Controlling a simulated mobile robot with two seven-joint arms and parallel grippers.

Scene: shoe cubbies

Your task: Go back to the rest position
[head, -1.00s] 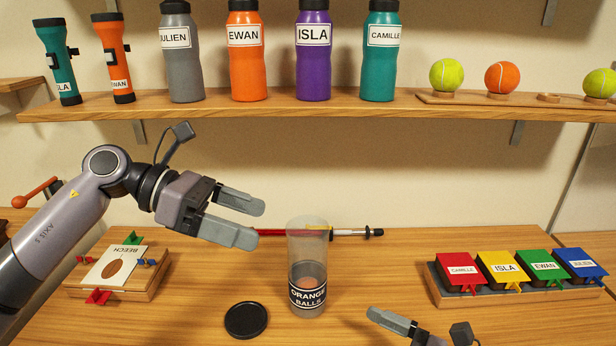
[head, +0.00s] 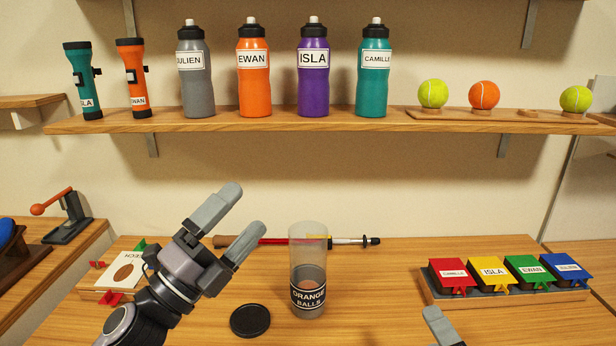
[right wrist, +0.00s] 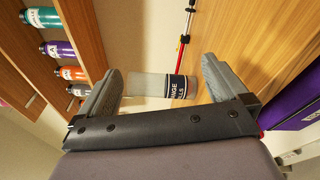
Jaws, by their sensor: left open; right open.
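My left gripper (head: 233,222) is open and empty, raised over the counter to the left of the clear tube and pointing up and right. My right gripper shows only as a fingertip at the bottom edge of the head view. In the right wrist view my right gripper (right wrist: 160,82) is open, with nothing gripped. The clear tube labelled ORANGE BALLS (head: 308,270) stands upright and open on the counter, with an orange ball low inside. It also shows beyond the right fingers in the right wrist view (right wrist: 150,85). Its black lid (head: 250,320) lies flat to its left.
A red pole (head: 270,241) lies behind the tube. Labelled coloured boxes (head: 510,275) sit in a tray at right. The BEECH board (head: 118,275) is at left, partly behind my left arm. The shelf (head: 300,124) above holds flashlights, bottles and balls.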

